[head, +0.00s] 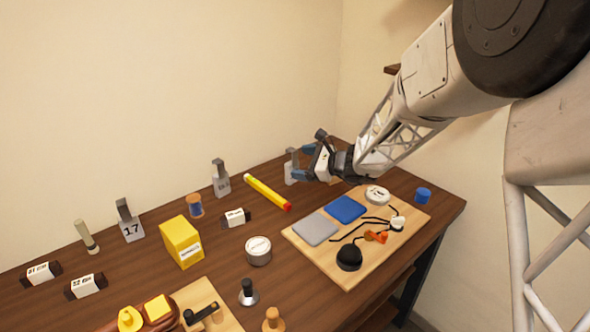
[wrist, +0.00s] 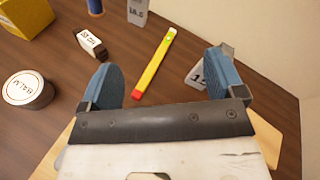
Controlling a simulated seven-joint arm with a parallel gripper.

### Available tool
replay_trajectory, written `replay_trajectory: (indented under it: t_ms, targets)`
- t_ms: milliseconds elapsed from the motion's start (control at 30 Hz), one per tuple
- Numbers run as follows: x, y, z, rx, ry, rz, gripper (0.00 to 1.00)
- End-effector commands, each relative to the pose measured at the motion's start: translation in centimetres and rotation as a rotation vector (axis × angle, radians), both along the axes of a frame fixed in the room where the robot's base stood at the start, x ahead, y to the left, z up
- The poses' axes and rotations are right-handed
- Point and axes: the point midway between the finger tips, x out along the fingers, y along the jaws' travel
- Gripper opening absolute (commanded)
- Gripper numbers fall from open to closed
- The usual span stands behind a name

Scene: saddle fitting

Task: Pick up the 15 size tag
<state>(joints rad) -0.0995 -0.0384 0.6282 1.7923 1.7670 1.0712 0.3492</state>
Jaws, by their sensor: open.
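My gripper (head: 305,162) is open and empty over the back right of the table. In the wrist view its blue-padded fingers (wrist: 163,76) are spread apart. A grey-white size tag (wrist: 196,77) lies by the right finger, which hides part of its number; only a leading "1" shows, so I cannot confirm it reads 15. In the head view a grey tag (head: 290,173) stands beside the gripper, partly covered by it. A second tag (head: 221,184), seemingly 18.5, stands further left, and a tag reading 17 (head: 131,229) stands left of that.
A yellow and red marker (head: 267,192) lies near the gripper, between the fingers in the wrist view. A wooden board (head: 345,278) with grey and blue pads is in front. A yellow box (head: 181,243), a round tin (head: 258,251) and a thread spool (head: 195,206) stand left.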

Motion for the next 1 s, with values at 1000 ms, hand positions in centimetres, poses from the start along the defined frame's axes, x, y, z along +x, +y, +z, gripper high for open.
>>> replay_trajectory:
  t_ms: [1000]
  targets:
    - [12.7, 0.7, -11.3, 0.416, 0.236, -0.374, 0.88]
